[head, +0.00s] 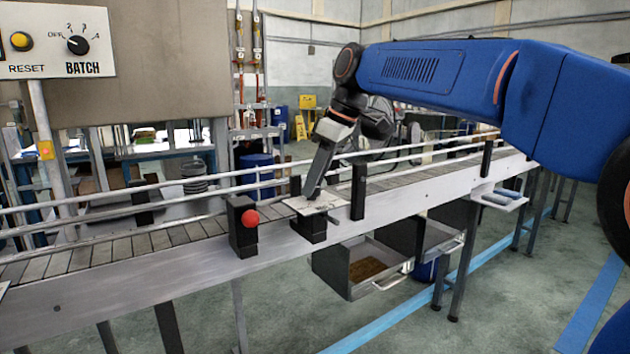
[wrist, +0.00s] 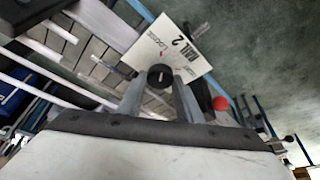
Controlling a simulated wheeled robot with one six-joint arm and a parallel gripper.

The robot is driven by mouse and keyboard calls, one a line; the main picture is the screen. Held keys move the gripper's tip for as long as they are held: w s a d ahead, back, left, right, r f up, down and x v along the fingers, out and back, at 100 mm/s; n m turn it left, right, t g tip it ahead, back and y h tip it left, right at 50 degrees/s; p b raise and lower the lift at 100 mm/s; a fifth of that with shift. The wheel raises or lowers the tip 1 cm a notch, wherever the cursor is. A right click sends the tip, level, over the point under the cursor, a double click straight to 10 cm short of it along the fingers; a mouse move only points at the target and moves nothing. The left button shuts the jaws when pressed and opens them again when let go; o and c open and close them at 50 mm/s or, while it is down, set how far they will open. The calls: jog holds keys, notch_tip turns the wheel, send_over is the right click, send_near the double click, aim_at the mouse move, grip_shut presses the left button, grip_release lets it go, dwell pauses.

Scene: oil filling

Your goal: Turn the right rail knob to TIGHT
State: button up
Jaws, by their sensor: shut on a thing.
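A dark round knob (wrist: 160,76) sits on a white plate (wrist: 178,42) marked RAIL 2, with a smaller word that looks like LOOSE near one edge. A pale line shows on the knob's face; which mark it points to is too small to tell. My gripper (wrist: 160,95) is shut on this knob, one finger on each side. In the head view my gripper (head: 312,190) points down onto the white plate (head: 328,203) at the conveyor's near edge. There the fingers hide the knob.
A red ball (head: 250,218) on a black block stands left of the plate. A black rail post (head: 358,190) stands close on the right. Silver guide rails (head: 440,153) run along the conveyor. A BATCH dial panel (head: 60,40) is at upper left. Open bins (head: 365,270) hang below.

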jog(key=m, duration=0.1)
jog(key=m+t, duration=0.1)
jog(key=m, duration=0.1)
jog(key=shift+s+a+m+h, duration=0.1)
jog(key=shift+s+m+h, duration=0.05)
jog(key=shift+m+h, duration=0.15)
jog(key=m, duration=0.2)
jog(key=m+t+h, duration=0.1)
jog(key=m, duration=0.1)
jog(key=shift+s+a+m+t, duration=0.1)
jog(key=shift+a+m+t, duration=0.05)
jog(key=shift+m+t, duration=0.15)
jog(key=m+h, duration=0.1)
jog(key=m, duration=0.1)
jog(key=m+h, duration=0.1)
jog(key=m, duration=0.1)
jog(key=shift+a+t, duration=0.15)
jog(key=shift+t, duration=0.15)
jog(key=shift+m+h, duration=0.7)
jog(key=shift+m, duration=1.3)
jog(key=o, duration=1)
jog(key=v, duration=1.7)
jog(key=shift+a+r, duration=0.15)
jog(key=shift+r, duration=0.1)
